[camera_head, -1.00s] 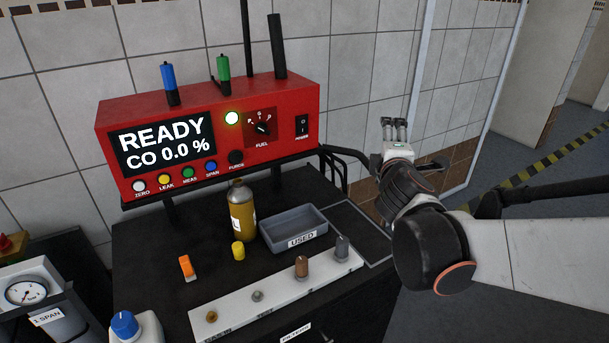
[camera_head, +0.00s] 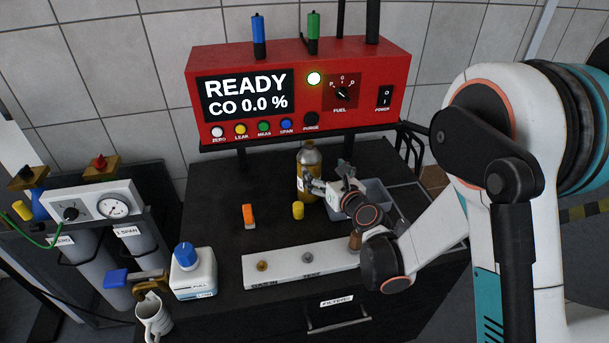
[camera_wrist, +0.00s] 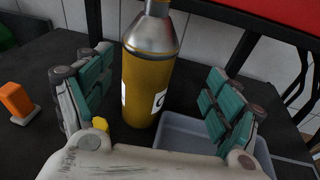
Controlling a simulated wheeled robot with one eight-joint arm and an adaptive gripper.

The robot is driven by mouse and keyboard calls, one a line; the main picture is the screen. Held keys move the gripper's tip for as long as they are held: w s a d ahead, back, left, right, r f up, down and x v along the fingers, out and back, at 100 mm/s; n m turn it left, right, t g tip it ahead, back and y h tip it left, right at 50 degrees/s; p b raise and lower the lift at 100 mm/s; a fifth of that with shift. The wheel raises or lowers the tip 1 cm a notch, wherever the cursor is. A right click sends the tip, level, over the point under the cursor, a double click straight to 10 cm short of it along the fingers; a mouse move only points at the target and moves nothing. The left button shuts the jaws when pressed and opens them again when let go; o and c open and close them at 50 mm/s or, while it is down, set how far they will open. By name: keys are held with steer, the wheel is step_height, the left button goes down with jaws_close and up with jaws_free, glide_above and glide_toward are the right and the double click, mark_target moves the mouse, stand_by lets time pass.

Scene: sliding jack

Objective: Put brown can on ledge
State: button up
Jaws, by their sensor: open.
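The mustard-brown can (camera_head: 309,160), with a silver shoulder and neck, stands upright on the black bench top in front of the red analyser. My gripper (camera_head: 329,180) is open and empty at its front right in the head view. In the wrist view the can (camera_wrist: 147,85) shows between the two teal-padded fingers, a little left of centre, with a gap on each side. The can's lower part is partly hidden by my gripper in the head view. I cannot tell which surface is the ledge; a low white strip (camera_head: 285,268) lies along the bench front.
A grey tray (camera_wrist: 190,129) stands right of the can, partly behind my gripper. An orange block (camera_head: 248,215) and a yellow cylinder (camera_head: 298,210) stand left. The red analyser (camera_head: 360,65) overhangs the bench's back. A white bottle (camera_head: 193,275) is front left.

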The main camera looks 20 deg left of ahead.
mark_target(314, 172)
steer(key=shift+s+a+f+n, duration=0.3)
steer(key=shift+a+f, duration=0.2)
steer(key=shift+f, duration=0.15)
steer(key=shift+a+f+g, duration=0.2)
steer(key=shift+a+g, duration=0.05)
steer(key=shift+g, duration=0.05)
steer(key=b+x, duration=0.2)
steer(key=x, duration=0.4)
steer(key=shift+w+a+b, duration=0.35)
steer(key=shift+w, duration=0.15)
steer(key=shift+r, duration=0.1)
jaws_close()
